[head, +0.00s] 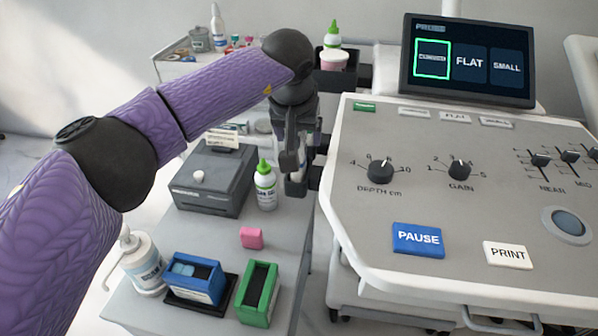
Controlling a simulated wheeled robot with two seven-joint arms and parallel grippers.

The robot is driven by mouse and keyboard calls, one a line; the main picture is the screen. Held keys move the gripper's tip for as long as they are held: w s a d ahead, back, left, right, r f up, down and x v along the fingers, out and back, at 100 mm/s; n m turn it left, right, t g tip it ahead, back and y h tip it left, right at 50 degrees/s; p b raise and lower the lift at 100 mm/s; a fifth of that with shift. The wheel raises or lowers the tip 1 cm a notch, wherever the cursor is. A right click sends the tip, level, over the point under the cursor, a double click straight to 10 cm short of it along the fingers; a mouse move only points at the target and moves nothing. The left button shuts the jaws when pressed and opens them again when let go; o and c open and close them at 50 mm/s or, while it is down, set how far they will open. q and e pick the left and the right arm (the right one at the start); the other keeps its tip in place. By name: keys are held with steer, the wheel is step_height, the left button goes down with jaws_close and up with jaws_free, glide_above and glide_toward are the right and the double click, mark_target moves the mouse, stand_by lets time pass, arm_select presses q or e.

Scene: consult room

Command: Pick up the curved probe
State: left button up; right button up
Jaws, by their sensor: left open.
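My left gripper (294,168) points down at the left edge of the ultrasound console (345,170), between the console and the side cart. It is open. A small pale piece shows by its fingers, beside a dark holder bracket (314,178) on the console's edge. I cannot tell whether this piece is the curved probe, and no other part of a probe is clearly visible; my gripper and wrist hide much of this spot. The screen (468,62) shows several probe tiles, the left one outlined in green. My right gripper is not in view.
The side cart (140,312) holds a grey printer (214,180), a green-capped bottle (265,186), a pink block (251,238), a blue box (194,279), a green box (257,293) and a pump bottle (142,262).

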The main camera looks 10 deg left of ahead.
arm_select(q)
steer(key=shift+r, duration=0.1)
steer(key=shift+c, duration=1.3)
steer(key=c, duration=0.7)
jaws_close()
